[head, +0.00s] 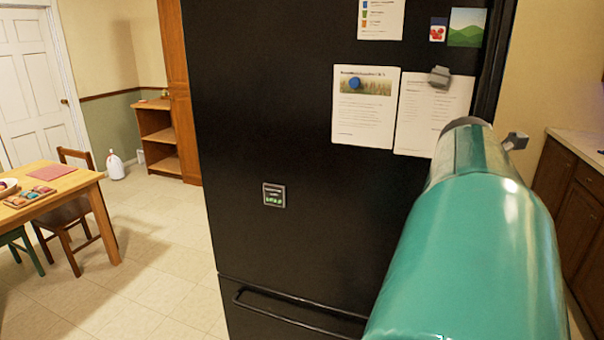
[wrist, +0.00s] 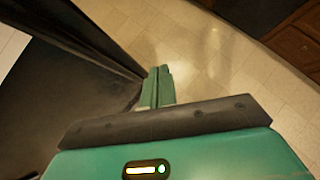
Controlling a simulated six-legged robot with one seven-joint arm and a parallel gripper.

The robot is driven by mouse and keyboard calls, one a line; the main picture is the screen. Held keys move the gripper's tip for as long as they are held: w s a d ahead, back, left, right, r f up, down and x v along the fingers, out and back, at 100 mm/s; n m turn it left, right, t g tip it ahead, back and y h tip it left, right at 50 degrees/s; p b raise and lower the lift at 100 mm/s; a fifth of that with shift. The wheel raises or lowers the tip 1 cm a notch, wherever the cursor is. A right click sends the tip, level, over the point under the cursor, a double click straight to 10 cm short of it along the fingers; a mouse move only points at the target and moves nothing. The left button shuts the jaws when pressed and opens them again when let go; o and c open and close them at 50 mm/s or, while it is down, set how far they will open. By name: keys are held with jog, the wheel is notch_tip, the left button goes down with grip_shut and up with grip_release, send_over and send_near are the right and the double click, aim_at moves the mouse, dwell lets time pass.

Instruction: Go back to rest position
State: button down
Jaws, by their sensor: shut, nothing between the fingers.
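My gripper (wrist: 157,86) shows in the wrist view, its two greenish fingers together with nothing between them. It is close to the edge of the black fridge (wrist: 85,90), with tiled floor beyond. I cannot tell whether the fingers touch the fridge. In the head view my teal arm reaches up from the lower right in front of the black fridge (head: 260,130). It hides the fridge's lower right part, and the fingers cannot be made out clearly there.
Papers (head: 365,110) hang on the fridge, and a handle (head: 290,305) sits low on it. A wooden table (head: 60,195) with a chair (head: 70,225) stands at the left. Brown cabinets (head: 570,180) stand at the right. The tiled floor (head: 150,260) between table and fridge is clear.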

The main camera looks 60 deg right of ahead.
jog(key=w+a+f+m+t+y, duration=0.1)
jog(key=w+a+f+m+t, duration=0.15)
jog(key=w+a, duration=0.55)
jog(key=w+a+f+m+t, duration=0.1)
jog(key=w+a+f+t, duration=0.2)
jog(key=w, duration=0.9)
jog(key=w+a+f+m+t+y, duration=0.1)
jog(key=w+a+m+t, duration=0.1)
jog(key=w+a, duration=0.65)
jog(key=w+a+f+m+t+y, duration=0.1)
jog(key=w+a+f+y, duration=0.1)
jog(key=w+a, duration=0.35)
jog(key=w+a+f+m+t+y, duration=0.1)
jog(key=w+a+f+m, duration=0.15)
jog(key=a, duration=0.65)
jog(key=a+f+m+y, duration=0.1)
jog(key=a+f, duration=0.1)
jog(key=a, duration=0.6)
jog(key=s+a+f+m+y, duration=0.1)
jog(key=a+f+m+y, duration=0.1)
jog(key=a, duration=0.6)
jog(key=shift+s+a+f+m, duration=0.15)
jog(key=shift+s+a+m, duration=0.15)
